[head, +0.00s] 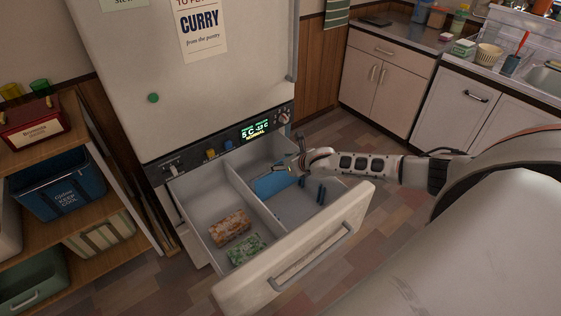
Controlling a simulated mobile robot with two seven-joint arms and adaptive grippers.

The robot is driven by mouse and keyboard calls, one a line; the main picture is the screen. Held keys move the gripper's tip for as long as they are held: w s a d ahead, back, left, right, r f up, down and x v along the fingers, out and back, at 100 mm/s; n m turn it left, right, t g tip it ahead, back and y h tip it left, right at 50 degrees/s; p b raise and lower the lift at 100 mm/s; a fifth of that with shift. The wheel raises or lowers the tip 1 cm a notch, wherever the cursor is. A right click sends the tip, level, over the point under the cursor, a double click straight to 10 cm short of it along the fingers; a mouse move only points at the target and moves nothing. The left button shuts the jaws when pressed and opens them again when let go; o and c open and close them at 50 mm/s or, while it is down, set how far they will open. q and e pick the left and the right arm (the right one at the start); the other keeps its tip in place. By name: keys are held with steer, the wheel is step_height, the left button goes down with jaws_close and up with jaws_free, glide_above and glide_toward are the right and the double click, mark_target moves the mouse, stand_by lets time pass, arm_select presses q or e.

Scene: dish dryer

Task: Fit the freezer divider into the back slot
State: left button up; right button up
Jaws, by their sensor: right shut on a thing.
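The freezer drawer (345,212) is pulled open below the fridge. A pale lengthwise wall (255,203) splits it into two compartments. The freezer divider, a flat blue panel (270,185), is in the right compartment toward the back. My right gripper (296,166) reaches in from the right and is shut on the divider at its upper right. The gripper hides part of the panel, and I cannot tell whether its ends sit in a slot. Dark blue slot pieces (321,194) show on the drawer's right inner wall, nearer the front. My left gripper is not in view.
An orange-brown food pack (230,228) and a green pack (246,250) lie in the left compartment. The control panel (215,147) is just above the drawer. A shelf with a blue bin (60,187) stands left; cabinets (385,82) stand right. The right compartment's front is clear.

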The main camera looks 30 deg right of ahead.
mark_target(281, 172)
steer(key=shift+f+b, duration=0.4)
steer(key=shift+f, duration=0.3)
steer(key=shift+f+b, duration=0.3)
steer(key=shift+f, duration=0.15)
steer(key=shift+f+b, duration=0.4)
steer(key=shift+f, duration=0.25)
steer(key=shift+f+b, duration=0.35)
steer(key=shift+f, duration=0.7)
steer(key=o, duration=1.8)
steer(key=shift+r, duration=0.1)
steer(key=shift+c, duration=0.2)
